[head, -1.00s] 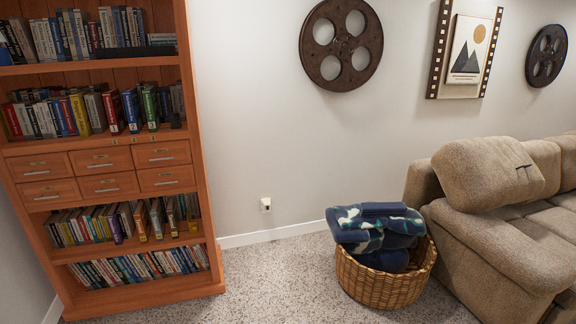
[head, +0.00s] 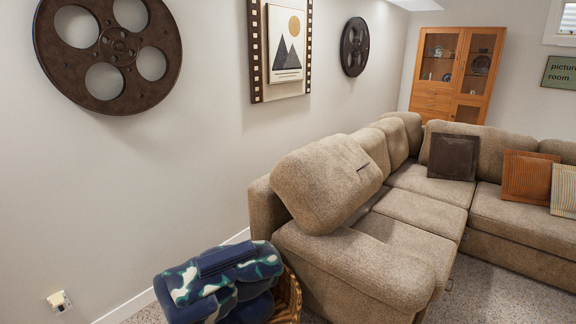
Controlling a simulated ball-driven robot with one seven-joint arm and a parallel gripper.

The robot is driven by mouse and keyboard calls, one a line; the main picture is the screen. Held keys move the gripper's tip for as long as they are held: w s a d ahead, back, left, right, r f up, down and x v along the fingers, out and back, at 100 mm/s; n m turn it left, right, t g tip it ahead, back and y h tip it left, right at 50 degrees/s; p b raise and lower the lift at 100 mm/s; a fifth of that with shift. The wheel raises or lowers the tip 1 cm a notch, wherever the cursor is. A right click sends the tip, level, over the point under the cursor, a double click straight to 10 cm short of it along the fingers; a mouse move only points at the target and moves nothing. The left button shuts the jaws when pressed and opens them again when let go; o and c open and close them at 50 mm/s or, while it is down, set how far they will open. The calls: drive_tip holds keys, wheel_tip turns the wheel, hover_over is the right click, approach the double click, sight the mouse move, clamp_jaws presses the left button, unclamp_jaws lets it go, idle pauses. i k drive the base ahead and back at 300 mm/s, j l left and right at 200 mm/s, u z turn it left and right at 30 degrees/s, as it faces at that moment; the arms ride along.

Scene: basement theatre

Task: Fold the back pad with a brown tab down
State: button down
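The tan corner sofa (head: 382,258) stands along the wall, with its near end closest to me. Its nearest back pad (head: 318,185) is a thick tan block that stands up tilted above the near seat and arm. A thin dark strip (head: 361,168) shows on this pad's right side; its exact colour is too small to tell. Two more back pads (head: 373,150) (head: 402,130) stand in a row behind it along the wall. My gripper is in no view.
A wicker basket (head: 291,298) with folded blue patterned blankets (head: 215,278) stands on the carpet beside the sofa's near end. Brown (head: 453,157), orange (head: 527,176) and striped (head: 565,190) cushions lie on the far section. Carpet (head: 492,292) is clear at lower right.

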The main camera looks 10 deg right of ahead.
sight(322, 184)
drive_tip(key=i+l+z, duration=0.15)
drive_tip(key=i+z, duration=0.15)
drive_tip(key=z, duration=0.15)
drive_tip(key=i+l+z, duration=0.1)
drive_tip(key=i+z, duration=0.55)
drive_tip(key=z, duration=0.25)
